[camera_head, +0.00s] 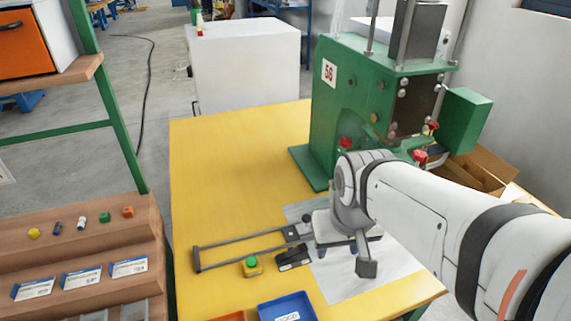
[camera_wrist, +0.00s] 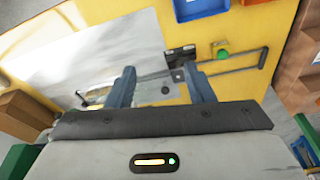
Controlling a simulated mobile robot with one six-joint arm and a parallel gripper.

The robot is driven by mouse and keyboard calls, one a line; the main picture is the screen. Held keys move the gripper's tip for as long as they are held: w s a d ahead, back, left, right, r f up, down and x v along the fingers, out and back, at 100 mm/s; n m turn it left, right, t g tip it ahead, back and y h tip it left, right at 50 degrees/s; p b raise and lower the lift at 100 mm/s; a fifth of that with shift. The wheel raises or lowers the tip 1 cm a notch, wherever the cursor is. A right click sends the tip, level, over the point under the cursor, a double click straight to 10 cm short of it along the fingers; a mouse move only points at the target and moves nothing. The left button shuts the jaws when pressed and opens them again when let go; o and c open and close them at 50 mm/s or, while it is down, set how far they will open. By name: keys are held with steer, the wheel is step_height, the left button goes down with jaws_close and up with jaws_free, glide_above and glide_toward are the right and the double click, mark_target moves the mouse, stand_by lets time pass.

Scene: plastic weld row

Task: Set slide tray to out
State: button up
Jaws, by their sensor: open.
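The slide tray's dark rail frame (camera_head: 196,259) lies low on the yellow table, running from a left end bar towards the arm. Its inner end is hidden behind my wrist, so I cannot tell the carriage position from the head view. In the wrist view the rail frame (camera_wrist: 264,58) crosses behind my fingers, and a small round dark knob (camera_wrist: 166,90) shows between them. My gripper (camera_wrist: 158,72) is open, its two grey fingers apart with nothing held. One finger also shows below the wrist in the head view (camera_head: 367,267). I cannot tell whether the fingers touch the tray.
A yellow box with a green button (camera_head: 251,266) and a black block (camera_head: 294,258) sit in front of the rails. A blue bin (camera_head: 288,307) is at the front edge. The green machine (camera_head: 335,110) stands behind. The table's back left is clear.

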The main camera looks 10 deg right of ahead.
steer(key=w+f+g+b, duration=0.1)
steer(key=w+f+b, duration=0.1)
steer(key=w, duration=0.4)
steer(key=w+f+b, duration=0.2)
steer(key=w+b, duration=0.1)
steer(key=w, duration=0.3)
steer(key=g+h+b, duration=0.2)
steer(key=b, duration=0.2)
glide_above(306, 216)
steer(key=a, duration=0.2)
step_height(306, 216, down, 10)
steer(key=r, duration=0.1)
steer(key=f, duration=0.2)
steer(key=d+f, duration=0.1)
steer(key=f, duration=0.2)
steer(key=d+f+b, duration=0.1)
steer(key=f, duration=0.1)
steer(key=shift+f, duration=0.4)
steer(key=shift+c, duration=0.3)
